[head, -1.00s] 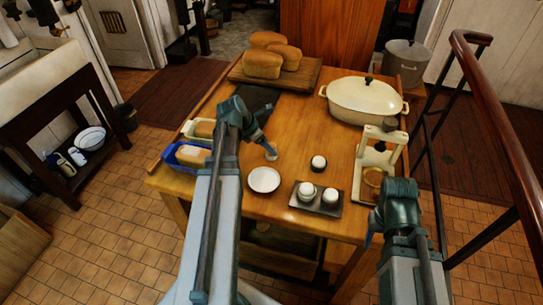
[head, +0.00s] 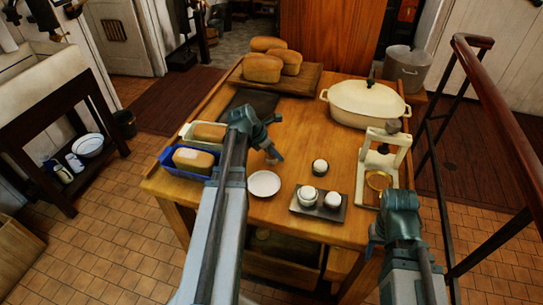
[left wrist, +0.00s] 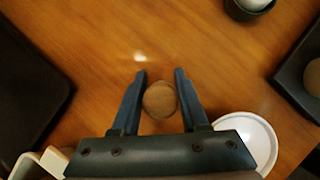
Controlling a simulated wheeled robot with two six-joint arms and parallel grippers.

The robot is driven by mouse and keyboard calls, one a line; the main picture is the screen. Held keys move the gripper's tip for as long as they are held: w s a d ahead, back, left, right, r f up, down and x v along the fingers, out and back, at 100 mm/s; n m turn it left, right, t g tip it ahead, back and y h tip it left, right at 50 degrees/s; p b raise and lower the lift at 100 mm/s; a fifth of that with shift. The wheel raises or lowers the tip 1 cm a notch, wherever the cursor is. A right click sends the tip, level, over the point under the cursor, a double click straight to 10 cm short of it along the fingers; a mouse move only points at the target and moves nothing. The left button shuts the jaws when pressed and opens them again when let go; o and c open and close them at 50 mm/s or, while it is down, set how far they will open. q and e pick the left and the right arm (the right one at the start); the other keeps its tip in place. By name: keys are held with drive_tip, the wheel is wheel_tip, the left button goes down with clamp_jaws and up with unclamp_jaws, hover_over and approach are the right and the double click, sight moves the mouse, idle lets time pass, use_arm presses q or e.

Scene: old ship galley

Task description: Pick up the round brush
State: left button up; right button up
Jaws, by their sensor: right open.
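The round brush (left wrist: 160,100) shows in the left wrist view as a small brown disc seen from above, on the wooden table (head: 308,135). My left gripper (left wrist: 160,76) is open, with one finger on each side of the brush and narrow gaps visible. In the head view my left gripper (head: 273,156) points down at the table behind the white dish, and the brush is mostly hidden by it. My right gripper (head: 374,238) is open and empty at the table's front right edge.
A white dish (head: 264,183) is close to my left gripper. A dark tray (head: 318,209) with two pale round pieces and a single one (head: 320,167) stand to the right. Loaf tins (head: 180,172) are left. A cream pot (head: 365,108) and a press (head: 362,180) are right.

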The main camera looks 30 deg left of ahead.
use_arm(q)
clamp_jaws()
drive_tip(key=shift+r, duration=0.1)
wheel_tip(320, 180, up, 10)
drive_tip(key=p, duration=1)
drive_tip(key=shift+o, duration=0.3)
unclamp_jaws()
clamp_jaws()
